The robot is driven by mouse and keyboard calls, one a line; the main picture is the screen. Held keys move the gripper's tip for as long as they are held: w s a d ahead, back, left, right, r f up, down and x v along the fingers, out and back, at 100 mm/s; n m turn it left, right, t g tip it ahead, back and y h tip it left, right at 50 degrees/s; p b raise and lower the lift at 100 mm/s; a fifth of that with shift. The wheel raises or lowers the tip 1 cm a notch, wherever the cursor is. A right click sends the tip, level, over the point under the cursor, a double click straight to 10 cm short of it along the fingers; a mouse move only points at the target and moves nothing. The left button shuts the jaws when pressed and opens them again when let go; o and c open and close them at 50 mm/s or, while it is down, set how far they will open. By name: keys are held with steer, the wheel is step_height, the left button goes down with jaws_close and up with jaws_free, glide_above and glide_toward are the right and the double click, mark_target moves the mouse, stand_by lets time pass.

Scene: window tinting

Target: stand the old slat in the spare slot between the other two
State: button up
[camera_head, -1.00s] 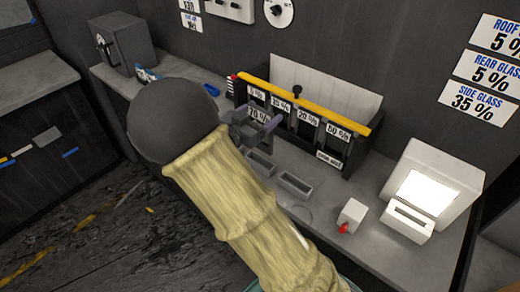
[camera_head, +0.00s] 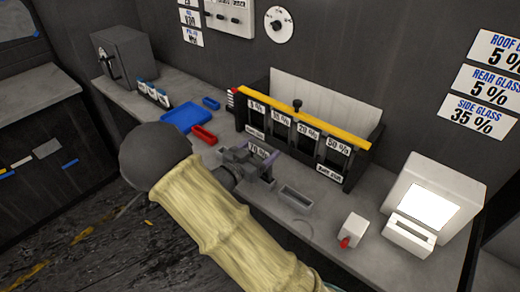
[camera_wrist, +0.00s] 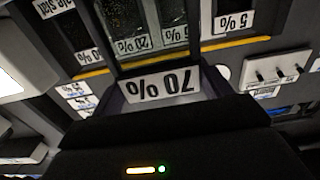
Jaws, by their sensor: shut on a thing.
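My gripper (camera_head: 262,163) is shut on a slat marked 70 % (camera_head: 258,150) and holds it low in front of the rack (camera_head: 372,158). In the wrist view the slat's white label (camera_wrist: 160,86) is upside down near my gripper, and its see-through pane stretches toward the rack. The rack has a yellow top bar (camera_head: 300,115) and labels 5 %, 35 %, 20 % and 50 %. Small labels, too small to read surely, are on its lower left (camera_head: 255,131) and lower right (camera_head: 328,174). I cannot tell whether the slat's lower end touches anything.
A small grey open block (camera_head: 295,195) is right of my gripper on the bench. A white box with a red knob (camera_head: 352,228) and a lit white device (camera_head: 425,200) stand further right. A blue tray (camera_head: 186,116) and a red tray (camera_head: 204,135) lie left of the rack.

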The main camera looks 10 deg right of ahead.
steer(key=shift+s+d+f, duration=0.1)
steer(key=o, duration=1.2)
steer(key=shift+o, duration=0.2)
steer(key=shift+r, duration=0.2)
steer(key=shift+s+a+f, duration=0.1)
steer(key=shift+a, duration=0.2)
steer(key=b+v, duration=0.2)
steer(key=v, duration=0.9)
steer(key=shift+s, duration=0.15)
steer(key=shift+a, duration=0.15)
